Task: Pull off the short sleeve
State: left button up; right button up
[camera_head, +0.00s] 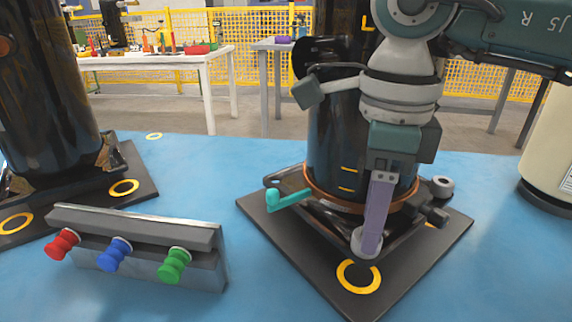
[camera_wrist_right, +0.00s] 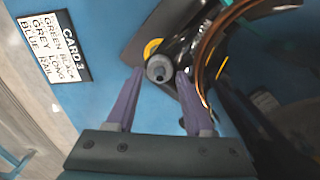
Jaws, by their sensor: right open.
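A black compressor (camera_head: 335,140) with a copper-coloured ring at its foot stands on a dark base plate (camera_head: 300,262). A short grey sleeve (camera_head: 365,243) sits at the front corner of its foot frame; it also shows in the right wrist view (camera_wrist_right: 158,68), with a dark hole in its end. My right gripper (camera_wrist_right: 160,75) is open, its purple fingers pointing at the sleeve, one tip on either side. I cannot tell whether they touch it. In the head view the right gripper (camera_head: 372,235) partly covers the sleeve. My left gripper is not in view.
A second grey ring-like piece (camera_head: 443,186) and a teal hooked piece (camera_head: 288,198) sit at other corners. A grey rail (camera_head: 150,225) with red, blue and green knobs lies left. Another black compressor (camera_head: 45,100) stands far left. A printed card (camera_wrist_right: 62,45) shows in the wrist view.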

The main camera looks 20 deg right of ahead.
grip_shut()
dwell(0.4)
dwell(0.5)
dwell(1.4)
